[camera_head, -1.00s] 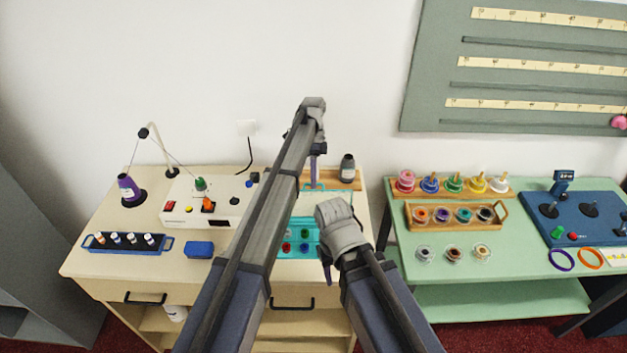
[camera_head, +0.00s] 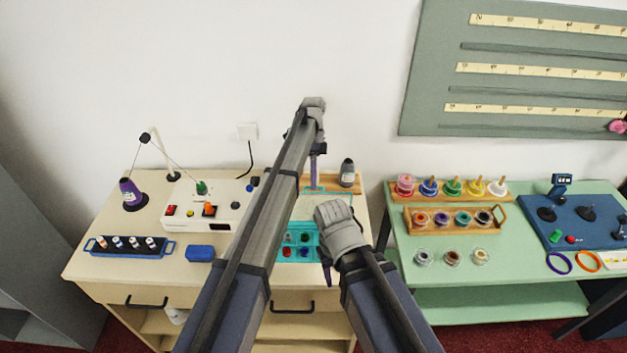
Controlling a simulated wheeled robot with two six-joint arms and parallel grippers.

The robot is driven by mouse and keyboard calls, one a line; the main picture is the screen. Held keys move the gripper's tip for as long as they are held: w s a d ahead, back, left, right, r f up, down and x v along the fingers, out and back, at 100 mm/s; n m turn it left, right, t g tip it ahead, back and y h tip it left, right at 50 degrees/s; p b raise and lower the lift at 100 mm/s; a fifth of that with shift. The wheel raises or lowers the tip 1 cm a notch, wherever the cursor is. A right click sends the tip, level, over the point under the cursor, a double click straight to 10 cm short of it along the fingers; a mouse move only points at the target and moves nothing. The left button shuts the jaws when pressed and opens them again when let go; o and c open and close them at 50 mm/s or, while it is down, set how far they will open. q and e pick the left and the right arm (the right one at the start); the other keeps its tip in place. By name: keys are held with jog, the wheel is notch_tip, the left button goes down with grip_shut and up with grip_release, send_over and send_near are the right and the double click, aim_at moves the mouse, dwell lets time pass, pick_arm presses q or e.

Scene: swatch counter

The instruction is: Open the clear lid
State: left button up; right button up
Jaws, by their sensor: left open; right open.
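A teal box (camera_head: 302,227) with small compartments of coloured items stands on the cream table, partly hidden by my arms. Its clear lid (camera_head: 337,192) shows as a thin teal-edged outline at the box's back; I cannot tell how far it is tilted. My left gripper (camera_head: 314,172) is open, pointing down at the lid's back edge; I cannot tell if it touches. My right gripper (camera_head: 327,273) is open and empty by the box's front right corner, its fingers mostly hidden by its own wrist.
A dark bottle (camera_head: 347,173) stands on a wooden board behind the box. A white machine (camera_head: 207,205), a blue block (camera_head: 199,253) and a spool rack (camera_head: 130,246) are to the left. A green table (camera_head: 500,265) with spools stands right, across a gap.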

pick_arm(q)
jog(key=p+v, duration=0.5)
jog(key=v, duration=0.1)
jog(key=shift+r, duration=0.15)
pick_arm(e)
notch_tip(320, 180, up, 6)
jog(key=shift+f, duration=0.2)
